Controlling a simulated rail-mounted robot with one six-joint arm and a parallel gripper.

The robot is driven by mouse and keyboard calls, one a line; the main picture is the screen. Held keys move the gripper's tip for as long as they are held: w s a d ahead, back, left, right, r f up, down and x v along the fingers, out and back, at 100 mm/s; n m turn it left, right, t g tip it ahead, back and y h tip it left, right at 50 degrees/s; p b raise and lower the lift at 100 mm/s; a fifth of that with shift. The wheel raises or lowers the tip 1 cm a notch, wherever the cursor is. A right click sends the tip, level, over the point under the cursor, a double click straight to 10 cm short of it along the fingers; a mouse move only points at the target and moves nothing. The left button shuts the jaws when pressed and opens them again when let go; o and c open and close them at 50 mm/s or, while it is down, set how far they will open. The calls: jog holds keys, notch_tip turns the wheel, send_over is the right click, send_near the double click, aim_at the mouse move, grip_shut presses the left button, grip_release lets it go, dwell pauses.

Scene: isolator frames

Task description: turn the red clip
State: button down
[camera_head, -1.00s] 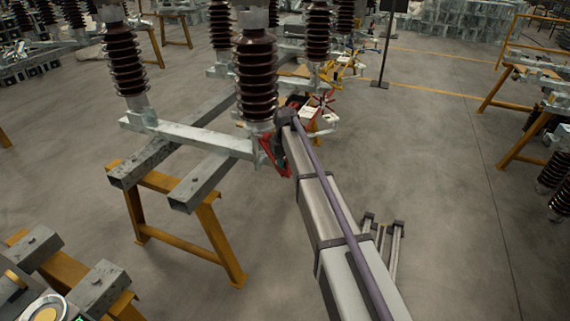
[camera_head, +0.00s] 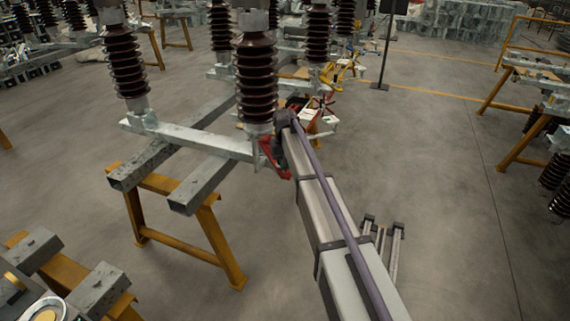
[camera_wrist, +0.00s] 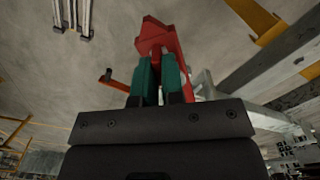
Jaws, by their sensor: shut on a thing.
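The red clip (camera_wrist: 157,36) stands out in the wrist view, with its red body between and beyond my green fingers. My gripper (camera_wrist: 157,70) is shut on it. In the head view the red clip (camera_head: 268,152) is small, at the right end of a grey steel beam, below a brown ribbed insulator (camera_head: 256,80). My arm hides part of the clip there, and the fingertips are hard to make out.
The grey beam (camera_head: 195,138) and insulators rest on an orange trestle (camera_head: 180,243) left of my arm. A second red part (camera_wrist: 112,82) shows left of my fingers in the wrist view. Open concrete floor (camera_head: 450,200) lies to the right.

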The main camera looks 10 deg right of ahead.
jog(key=m, duration=1.2)
jog(key=shift+m, duration=1.9)
jog(key=c, duration=1.2)
grip_release()
jog(key=shift+c, duration=0.2)
